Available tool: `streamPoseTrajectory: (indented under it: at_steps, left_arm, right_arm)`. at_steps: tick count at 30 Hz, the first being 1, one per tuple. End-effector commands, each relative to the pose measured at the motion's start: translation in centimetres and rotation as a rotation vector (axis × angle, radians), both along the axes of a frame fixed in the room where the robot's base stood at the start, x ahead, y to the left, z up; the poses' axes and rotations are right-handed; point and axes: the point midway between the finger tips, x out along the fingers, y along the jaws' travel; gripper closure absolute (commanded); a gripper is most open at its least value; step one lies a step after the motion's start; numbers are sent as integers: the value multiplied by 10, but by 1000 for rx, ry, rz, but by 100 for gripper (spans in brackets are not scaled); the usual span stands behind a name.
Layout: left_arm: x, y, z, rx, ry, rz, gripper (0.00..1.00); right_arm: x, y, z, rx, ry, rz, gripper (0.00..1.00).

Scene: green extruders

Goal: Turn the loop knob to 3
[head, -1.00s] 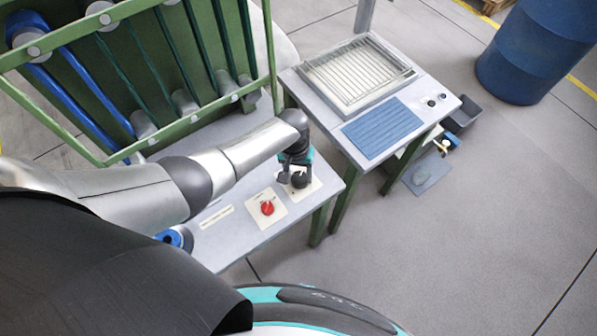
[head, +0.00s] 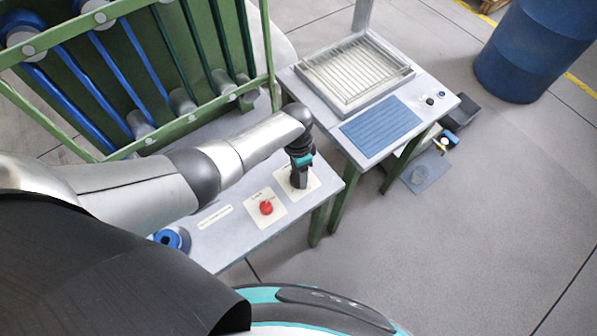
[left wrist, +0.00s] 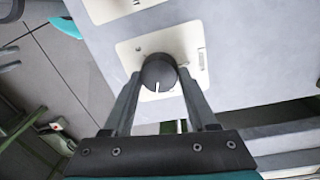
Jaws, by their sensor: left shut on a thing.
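The loop knob is a round black knob (left wrist: 158,72) with a white pointer mark, on a cream plate (left wrist: 130,50). In the left wrist view its mark points down the picture, toward my gripper's base. My left gripper (left wrist: 159,77) has one finger on each side of the knob and is shut on it. In the head view my left gripper (head: 299,180) stands upright over the plate at the right end of the grey table and hides the knob. The plate's numbers are too small to read. My right gripper is in neither view.
A red knob (head: 266,208) on its own plate sits left of the gripper. A green rack (head: 110,75) with blue and dark green tubes stands behind. A second table with a wire grid (head: 357,72) and blue mat (head: 381,126) stands at right.

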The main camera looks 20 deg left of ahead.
Motion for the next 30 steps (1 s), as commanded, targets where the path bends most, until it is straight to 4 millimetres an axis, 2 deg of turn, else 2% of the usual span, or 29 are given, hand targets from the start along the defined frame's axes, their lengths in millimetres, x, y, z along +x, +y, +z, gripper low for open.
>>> streamPoseTrajectory:
  at_steps: [30]
  left_arm:
    - [-4,-3,-1,-1,3,-969,98]
  right_arm:
    - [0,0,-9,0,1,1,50]
